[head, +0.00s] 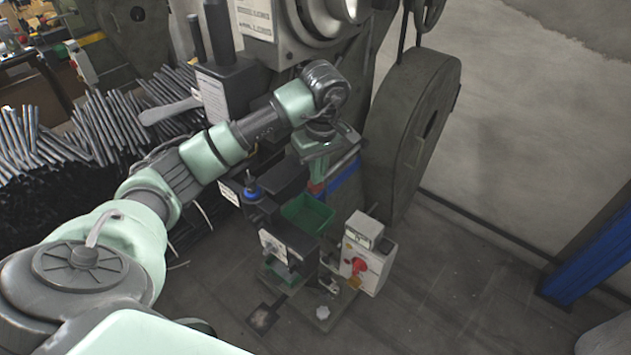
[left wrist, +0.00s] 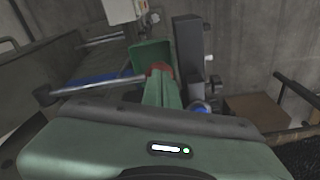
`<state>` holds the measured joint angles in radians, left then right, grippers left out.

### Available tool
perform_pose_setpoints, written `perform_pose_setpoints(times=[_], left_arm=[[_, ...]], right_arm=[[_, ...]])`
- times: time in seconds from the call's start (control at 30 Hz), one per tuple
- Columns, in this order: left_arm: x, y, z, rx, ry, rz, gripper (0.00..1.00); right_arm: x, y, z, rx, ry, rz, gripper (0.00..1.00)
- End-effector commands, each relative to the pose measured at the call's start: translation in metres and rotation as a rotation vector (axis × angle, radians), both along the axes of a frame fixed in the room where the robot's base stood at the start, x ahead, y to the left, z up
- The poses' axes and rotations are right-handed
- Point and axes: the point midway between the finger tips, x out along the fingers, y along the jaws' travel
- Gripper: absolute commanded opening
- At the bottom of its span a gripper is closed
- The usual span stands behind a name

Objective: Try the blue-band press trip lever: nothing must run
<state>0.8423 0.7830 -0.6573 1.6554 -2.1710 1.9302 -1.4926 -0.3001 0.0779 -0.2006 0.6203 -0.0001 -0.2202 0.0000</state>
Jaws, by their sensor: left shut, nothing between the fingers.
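My left gripper (head: 317,180) is shut with nothing between its fingers, beside the blue band (head: 345,172) on the press. In the left wrist view its green fingers with reddish tips (left wrist: 160,72) point away from me. A thin metal lever (left wrist: 100,86) with a dark round knob (left wrist: 46,95) reaches from the left to the fingertips. I cannot tell whether they touch it. The blue band (left wrist: 95,78) shows behind the lever. In the head view my wrist hides the lever. My right gripper is not in view.
A green bin (head: 307,213) lies below my gripper. A grey control box (head: 375,266) with a red switch (head: 358,265) stands to its right. A large flywheel guard (head: 412,130) rises at the right. Bundled dark rods (head: 90,130) lie at the left. The floor at lower right is mostly clear.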

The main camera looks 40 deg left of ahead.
Motion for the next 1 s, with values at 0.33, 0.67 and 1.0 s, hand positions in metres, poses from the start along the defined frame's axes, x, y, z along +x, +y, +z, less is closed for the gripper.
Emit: perform_pose_setpoints(times=[0.33, 0.67, 1.0], left_arm=[[0.000, 0.000, -0.040, 0.000, 0.001, 0.000, 0.00], [0.000, 0.000, -0.044, 0.000, 0.002, 0.000, 0.00], [-0.008, -0.017, -0.036, 0.000, 0.003, -0.006, 0.00]], right_arm=[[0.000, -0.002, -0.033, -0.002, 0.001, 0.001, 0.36], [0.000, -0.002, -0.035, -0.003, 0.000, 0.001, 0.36], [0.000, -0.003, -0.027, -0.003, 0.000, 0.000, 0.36]])
